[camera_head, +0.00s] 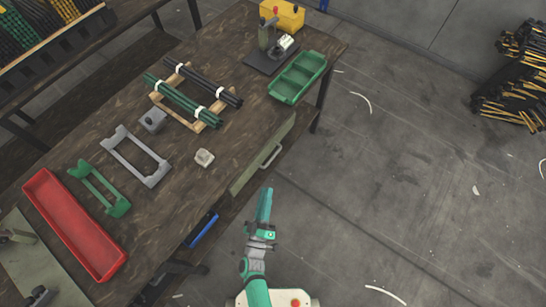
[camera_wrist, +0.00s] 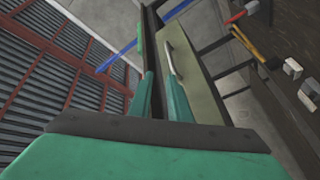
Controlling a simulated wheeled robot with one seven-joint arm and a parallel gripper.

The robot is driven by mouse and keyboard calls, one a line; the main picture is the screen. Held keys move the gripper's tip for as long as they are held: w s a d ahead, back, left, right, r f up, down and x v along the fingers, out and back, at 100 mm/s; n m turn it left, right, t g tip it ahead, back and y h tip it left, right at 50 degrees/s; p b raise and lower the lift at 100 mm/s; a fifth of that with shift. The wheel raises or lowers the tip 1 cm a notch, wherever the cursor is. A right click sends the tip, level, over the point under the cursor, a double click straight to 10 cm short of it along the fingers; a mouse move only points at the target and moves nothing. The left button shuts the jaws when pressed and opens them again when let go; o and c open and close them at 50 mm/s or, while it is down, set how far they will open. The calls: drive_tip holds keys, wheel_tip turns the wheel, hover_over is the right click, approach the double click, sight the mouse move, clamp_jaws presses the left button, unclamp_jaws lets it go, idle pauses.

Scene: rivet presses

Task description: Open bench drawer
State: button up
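The bench drawer has a grey-green front (camera_head: 246,176) under the bench's right edge, and it looks closed. Its pale bar handle (camera_head: 271,156) stands out from the front. In the wrist view the drawer front (camera_wrist: 196,70) and handle (camera_wrist: 172,58) lie beyond the fingertips, with the handle in line with the right finger. My gripper (camera_head: 265,192) is in front of the drawer, below the handle in the head view. In the wrist view its two green fingers (camera_wrist: 161,76) are apart with nothing seen between them. I cannot tell whether a finger touches the handle.
The bench top (camera_head: 190,195) holds a red tray (camera_head: 72,222), a green bin (camera_head: 298,77), a wooden rack (camera_head: 172,110) of green and black rods, a small press (camera_head: 268,45) and grey and green brackets. A blue item (camera_head: 202,229) is under the bench. The floor (camera_head: 400,190) to the right is mostly free.

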drive_tip(key=n+h, duration=0.1)
drive_tip(key=h, duration=0.1)
approach(273, 157)
drive_tip(key=x, duration=0.9)
drive_tip(key=shift+w+d+f, duration=0.1)
drive_tip(key=shift+w+f, duration=0.15)
drive_tip(key=shift+w, duration=0.15)
clamp_jaws()
